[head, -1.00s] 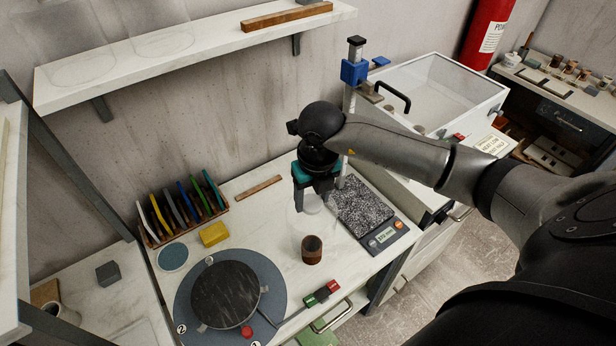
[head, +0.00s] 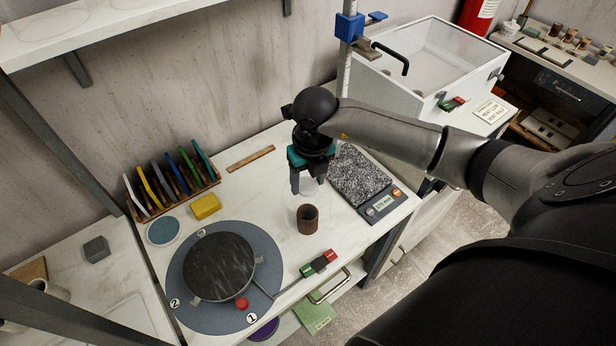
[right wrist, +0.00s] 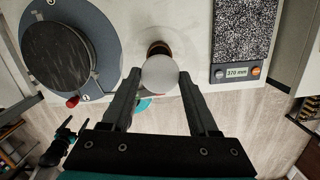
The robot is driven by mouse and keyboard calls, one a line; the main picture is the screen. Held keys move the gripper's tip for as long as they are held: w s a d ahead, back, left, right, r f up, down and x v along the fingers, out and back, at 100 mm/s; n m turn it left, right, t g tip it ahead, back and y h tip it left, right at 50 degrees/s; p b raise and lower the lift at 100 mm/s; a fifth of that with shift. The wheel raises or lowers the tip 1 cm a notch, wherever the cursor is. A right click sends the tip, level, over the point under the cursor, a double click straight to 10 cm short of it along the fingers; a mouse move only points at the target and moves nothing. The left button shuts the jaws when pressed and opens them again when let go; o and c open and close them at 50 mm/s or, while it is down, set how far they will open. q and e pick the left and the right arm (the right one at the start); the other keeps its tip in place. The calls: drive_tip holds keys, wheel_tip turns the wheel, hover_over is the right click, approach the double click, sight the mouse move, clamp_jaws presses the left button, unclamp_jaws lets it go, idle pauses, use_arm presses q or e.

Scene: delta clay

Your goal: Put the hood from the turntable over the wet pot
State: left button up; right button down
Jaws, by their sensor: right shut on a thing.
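The brown pot (head: 307,220) stands upright on the white bench, right of the turntable (head: 262,293). It also shows in the right wrist view (right wrist: 158,47), just beyond my fingertips. My right gripper (head: 308,188) is above and behind the pot in the head view. In the right wrist view, my right gripper (right wrist: 160,80) is shut on the pale, see-through hood (right wrist: 160,73). The hood's lower edge is too faint to tell whether it surrounds the pot. My left gripper (right wrist: 75,126) shows small in the right wrist view, with its fingers apart and empty.
A granite-topped gauge (head: 360,178) is right of the pot. A red-green switch (head: 319,264) is near the bench's front edge. A yellow sponge (head: 206,207) and a rack of coloured discs (head: 170,190) are at the left. A wooden stick (head: 250,158) lies behind.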

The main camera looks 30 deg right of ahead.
drive_tip(key=shift+f+b, duration=1.6)
drive_tip(key=shift+f, duration=0.6)
drive_tip(key=shift+c, duration=0.4)
unclamp_jaws()
wheel_tip(320, 180, up, 15)
drive_tip(key=s, duration=0.1)
drive_tip(key=shift+s, duration=0.4)
drive_tip(key=shift+a, duration=0.1)
